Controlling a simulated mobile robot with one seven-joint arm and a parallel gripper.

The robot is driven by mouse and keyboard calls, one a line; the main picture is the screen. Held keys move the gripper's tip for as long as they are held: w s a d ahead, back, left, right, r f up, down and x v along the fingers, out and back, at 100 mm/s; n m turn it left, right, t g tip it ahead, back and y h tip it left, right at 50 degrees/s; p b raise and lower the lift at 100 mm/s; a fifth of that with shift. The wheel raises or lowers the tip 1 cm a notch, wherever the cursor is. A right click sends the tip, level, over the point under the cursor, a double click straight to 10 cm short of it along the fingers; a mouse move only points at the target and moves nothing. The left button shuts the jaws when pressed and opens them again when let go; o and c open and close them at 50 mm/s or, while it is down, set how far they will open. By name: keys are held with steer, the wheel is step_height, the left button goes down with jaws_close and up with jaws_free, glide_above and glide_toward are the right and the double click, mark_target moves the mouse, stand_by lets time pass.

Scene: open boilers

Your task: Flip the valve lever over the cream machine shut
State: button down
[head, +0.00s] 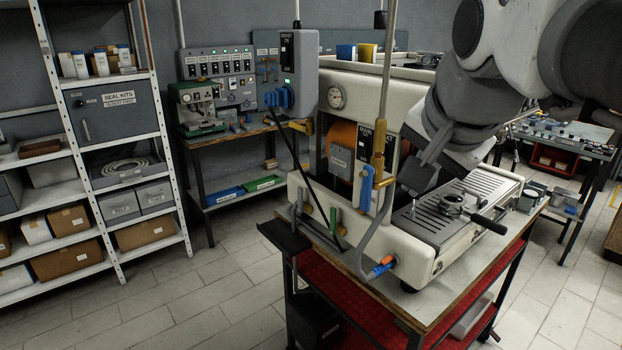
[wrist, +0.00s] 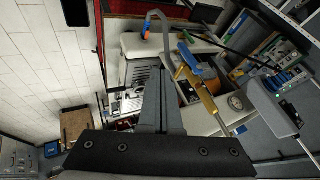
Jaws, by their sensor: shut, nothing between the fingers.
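The cream machine (head: 395,216) stands on a cart in the middle of the head view. A vertical pipe with a brass valve (head: 379,160) runs down in front of it. A blue lever (head: 366,188) hangs down from the valve, roughly along the pipe. In the wrist view the brass valve (wrist: 200,94) and blue lever (wrist: 186,56) appear right of the fingers. My gripper (head: 426,160) is shut and empty, to the right of the valve and apart from it in the head view. Its fingers (wrist: 166,76) point toward the machine in the wrist view.
A grey control box (head: 298,75) is left of the pipe. A green handle (head: 334,220) and a blue-orange fitting (head: 381,267) are low on the machine's front. A portafilter (head: 470,210) lies on the drip tray at right. The floor in front-left is clear.

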mark_target(367, 189)
stand_by(0.3)
steer(key=w+a+f, duration=0.2)
steer(key=w+f, duration=0.6)
steer(key=w, duration=0.1)
steer(key=shift+w+p, duration=0.2)
steer(key=shift+p, duration=0.25)
